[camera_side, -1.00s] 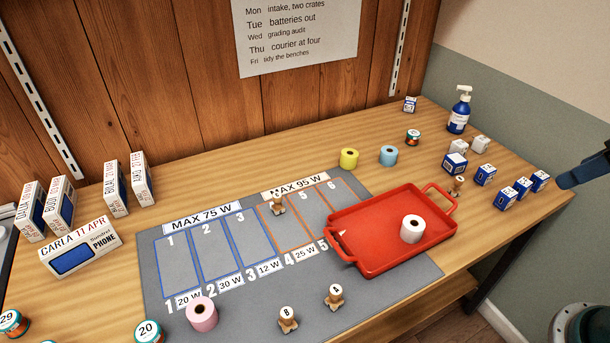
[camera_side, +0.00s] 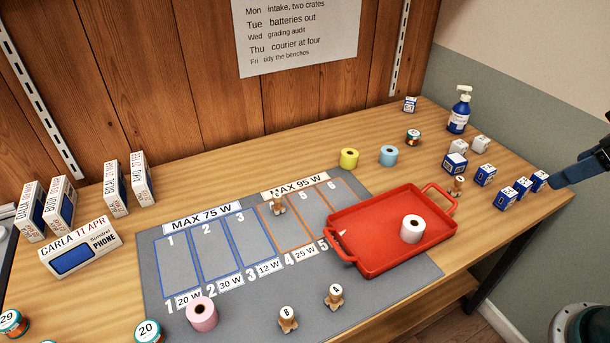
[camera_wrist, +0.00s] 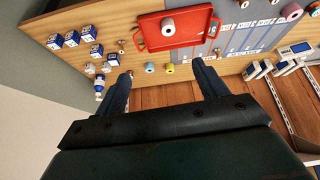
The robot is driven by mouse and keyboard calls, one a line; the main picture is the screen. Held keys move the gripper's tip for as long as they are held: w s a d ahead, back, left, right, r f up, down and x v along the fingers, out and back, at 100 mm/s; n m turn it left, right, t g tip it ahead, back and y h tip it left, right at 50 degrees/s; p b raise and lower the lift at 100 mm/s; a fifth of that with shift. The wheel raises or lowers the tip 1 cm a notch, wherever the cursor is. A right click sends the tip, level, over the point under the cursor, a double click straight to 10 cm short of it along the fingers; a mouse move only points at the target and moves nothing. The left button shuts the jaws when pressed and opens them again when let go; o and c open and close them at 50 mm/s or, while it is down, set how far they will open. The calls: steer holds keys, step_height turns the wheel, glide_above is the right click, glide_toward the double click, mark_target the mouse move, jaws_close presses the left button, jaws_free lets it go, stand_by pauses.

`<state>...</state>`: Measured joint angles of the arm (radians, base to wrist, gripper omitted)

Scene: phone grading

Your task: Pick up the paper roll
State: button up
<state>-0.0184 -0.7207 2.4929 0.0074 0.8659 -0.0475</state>
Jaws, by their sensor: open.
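A white paper roll (camera_side: 412,229) stands upright in the red tray (camera_side: 373,262), toward its right side; it also shows in the wrist view (camera_wrist: 168,27). Other rolls stand outside the tray: a yellow roll (camera_side: 349,159) and a light blue roll (camera_side: 388,156) behind it, and a pink roll (camera_side: 202,314) at the front left. My gripper (camera_wrist: 163,69) is open and empty in the wrist view.
Small blue and white boxes (camera_side: 485,175) and a pump bottle (camera_side: 460,111) stand at the right. Wooden stamps (camera_side: 334,297) and the grey mat (camera_side: 177,300) lie near the tray. Phone boxes (camera_side: 80,247) stand at the left. A plank wall rises behind.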

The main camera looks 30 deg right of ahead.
steer(key=w+a+f+n+t+y, duration=0.1)
steer(key=w+a+n, duration=0.35)
steer(key=w, duration=0.25)
steer(key=w+a+f+n+t, duration=0.1)
steer(key=w+a+n, duration=0.2)
steer(key=w+n, duration=0.35)
steer(key=w+a+f+n+t+y, duration=0.1)
steer(key=w+a+f+n, duration=0.2)
steer(key=w+a+n, duration=0.25)
steer(key=w+a+f+n+t+y, duration=0.1)
steer(key=w+a+f+n, duration=0.3)
steer(key=a+n, duration=0.25)
steer(key=n+y, duration=0.7)
steer(key=n, duration=1.5)
glide_toward(196, 308)
steer(key=shift+s+d+r+g, duration=0.3)
steer(key=shift+s+d+r, duration=0.35)
steer(key=shift+s+d, duration=0.1)
steer(key=shift+w, duration=0.1)
steer(key=shift+x, duration=4.3)
